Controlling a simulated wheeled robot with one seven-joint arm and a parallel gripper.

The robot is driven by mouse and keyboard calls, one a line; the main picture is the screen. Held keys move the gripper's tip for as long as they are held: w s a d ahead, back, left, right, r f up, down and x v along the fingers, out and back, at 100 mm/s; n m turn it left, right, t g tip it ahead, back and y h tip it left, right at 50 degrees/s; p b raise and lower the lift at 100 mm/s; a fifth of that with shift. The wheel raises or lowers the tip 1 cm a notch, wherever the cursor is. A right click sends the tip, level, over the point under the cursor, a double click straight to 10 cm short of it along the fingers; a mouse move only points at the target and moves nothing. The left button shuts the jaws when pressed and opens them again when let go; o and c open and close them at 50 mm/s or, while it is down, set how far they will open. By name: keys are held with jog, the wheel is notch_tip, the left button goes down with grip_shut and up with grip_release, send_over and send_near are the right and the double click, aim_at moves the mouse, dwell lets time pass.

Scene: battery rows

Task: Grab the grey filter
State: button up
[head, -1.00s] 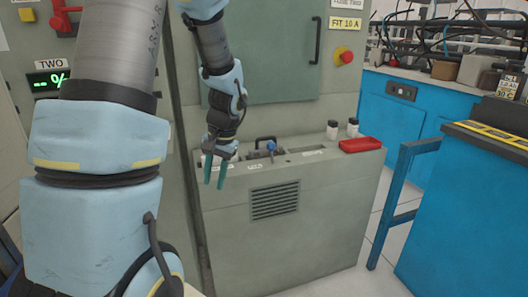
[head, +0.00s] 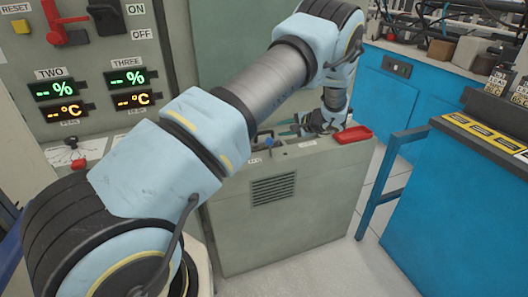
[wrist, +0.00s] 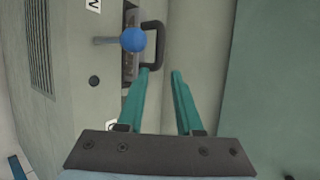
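No part is clearly recognisable as the grey filter. A dark handle (wrist: 153,45) stands on a grey slotted fitting (wrist: 130,62) in the cabinet top; I cannot tell whether this is the filter. A blue ball knob (wrist: 133,39) on a short grey lever sits beside the handle, and also shows in the head view (head: 268,143). My gripper (wrist: 161,72) is open, with its two teal fingers apart and nothing between them. Its left fingertip is close to the handle's near end; contact is unclear. In the head view my gripper (head: 289,127) lies low over the cabinet top, pointing left.
The grey-green cabinet (head: 285,225) has a vent on its front. A red tray (head: 353,134) lies at its right end, near my wrist. A blue bench (head: 470,200) with a rail stands at right. A control panel (head: 85,100) with displays is at left.

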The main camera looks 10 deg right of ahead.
jog(key=p+x, duration=0.3)
jog(key=x, duration=0.4)
jog(key=shift+s+a+f, duration=0.1)
jog(key=shift+c, duration=0.3)
grip_shut()
dwell(1.0)
